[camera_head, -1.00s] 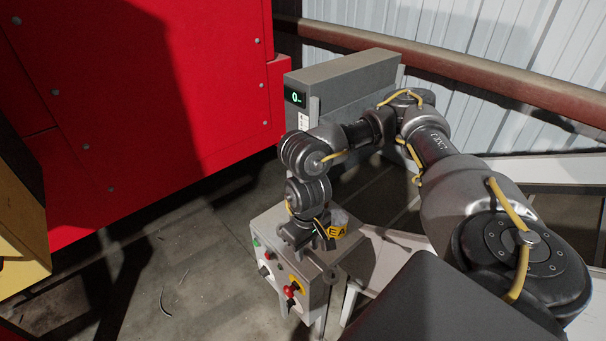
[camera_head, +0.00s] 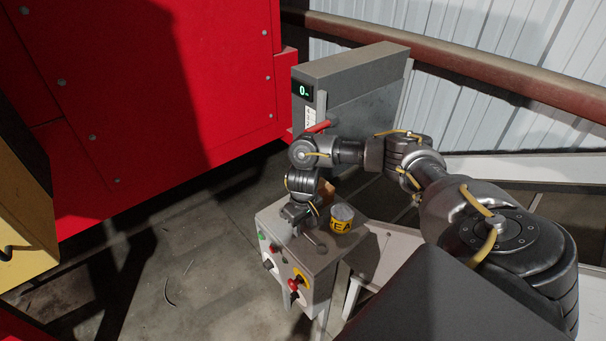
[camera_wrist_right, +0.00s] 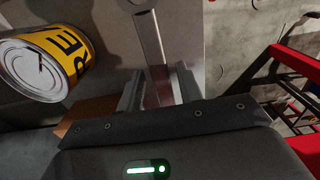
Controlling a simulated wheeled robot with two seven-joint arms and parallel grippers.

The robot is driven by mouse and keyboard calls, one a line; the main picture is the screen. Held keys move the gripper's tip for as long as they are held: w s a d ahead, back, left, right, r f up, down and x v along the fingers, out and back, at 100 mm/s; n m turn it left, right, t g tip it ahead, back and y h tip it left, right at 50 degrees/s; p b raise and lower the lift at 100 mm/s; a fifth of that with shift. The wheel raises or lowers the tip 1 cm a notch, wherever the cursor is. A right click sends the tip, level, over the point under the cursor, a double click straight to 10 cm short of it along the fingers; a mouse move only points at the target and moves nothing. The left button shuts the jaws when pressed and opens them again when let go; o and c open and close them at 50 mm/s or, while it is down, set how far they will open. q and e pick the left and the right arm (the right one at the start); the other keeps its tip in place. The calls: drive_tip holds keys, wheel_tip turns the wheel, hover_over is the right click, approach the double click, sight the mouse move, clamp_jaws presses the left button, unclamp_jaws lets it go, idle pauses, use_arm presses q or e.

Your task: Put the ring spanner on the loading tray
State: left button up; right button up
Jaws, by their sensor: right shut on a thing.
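The ring spanner (camera_wrist_right: 153,58) is a grey metal bar in the right wrist view, running up from between the jaws to its rounded end at the top edge. My right gripper (camera_wrist_right: 158,88) is shut on its shank. In the head view my right gripper (camera_head: 310,236) is just above the top of the grey control box, pointing down. The spanner is too small and dark to make out surely there. I cannot pick out a loading tray in either view. My left gripper is not in view.
A can (camera_head: 342,218) with a yellow label stands on the control box (camera_head: 328,262), close beside my right gripper. A brown block (camera_wrist_right: 92,108) lies near it. A grey cabinet with a green display (camera_head: 302,92) stands behind. A large red machine (camera_head: 150,90) fills the left.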

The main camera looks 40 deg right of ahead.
sight(304, 229)
drive_tip(key=shift+f, duration=1.15)
drive_tip(key=shift+s+f, duration=0.1)
drive_tip(key=shift+f, duration=0.05)
drive_tip(key=o, duration=1.2)
wheel_tip(304, 229, up, 12)
